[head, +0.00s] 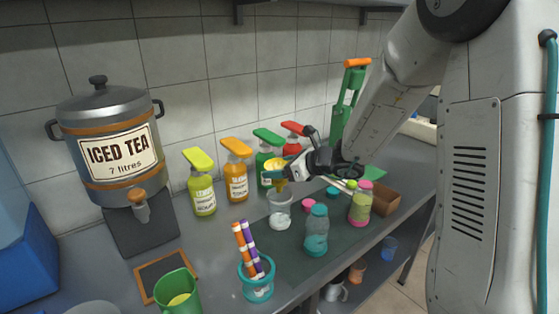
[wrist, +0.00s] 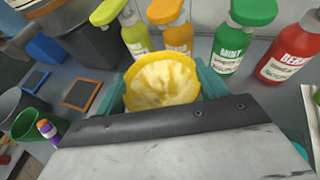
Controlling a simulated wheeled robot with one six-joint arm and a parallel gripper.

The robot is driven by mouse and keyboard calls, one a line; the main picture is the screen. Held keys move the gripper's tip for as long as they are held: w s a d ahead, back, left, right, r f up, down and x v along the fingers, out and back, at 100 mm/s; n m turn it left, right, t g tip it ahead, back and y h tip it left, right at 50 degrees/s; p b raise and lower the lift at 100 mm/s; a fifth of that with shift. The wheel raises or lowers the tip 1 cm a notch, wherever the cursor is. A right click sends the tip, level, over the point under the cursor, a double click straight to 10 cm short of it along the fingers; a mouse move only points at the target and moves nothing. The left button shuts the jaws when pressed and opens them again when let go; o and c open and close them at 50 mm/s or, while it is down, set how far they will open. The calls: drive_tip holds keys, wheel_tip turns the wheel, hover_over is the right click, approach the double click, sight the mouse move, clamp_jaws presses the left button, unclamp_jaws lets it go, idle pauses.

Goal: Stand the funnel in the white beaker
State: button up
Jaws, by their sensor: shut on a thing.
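The yellow funnel (head: 274,167) is held by my gripper (head: 284,174) above the counter. In the wrist view the funnel (wrist: 162,80) shows its wide mouth toward the camera, between the teal fingers of my gripper (wrist: 162,88). The white beaker (head: 280,211), a whitish translucent cup, stands upright on the counter below the funnel in the head view. The funnel's narrow lower end appears just above the beaker's rim; whether it is inside the rim I cannot tell. The beaker is hidden in the wrist view.
Behind stand pump bottles: yellow-green (head: 201,186), orange (head: 236,176), green (head: 265,158) and red (head: 292,143). A teal bottle (head: 316,232) and a pink-lidded bottle (head: 360,205) stand right. A teal cup with striped straws (head: 257,281) is in front. The iced tea urn (head: 112,150) is left.

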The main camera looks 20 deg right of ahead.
sight(280, 183)
drive_tip(key=shift+f, duration=3.1)
drive_tip(key=shift+s, duration=0.1)
drive_tip(key=o, duration=1)
drive_tip(key=shift+o, duration=0.5)
drive_tip(key=shift+r, duration=3.45)
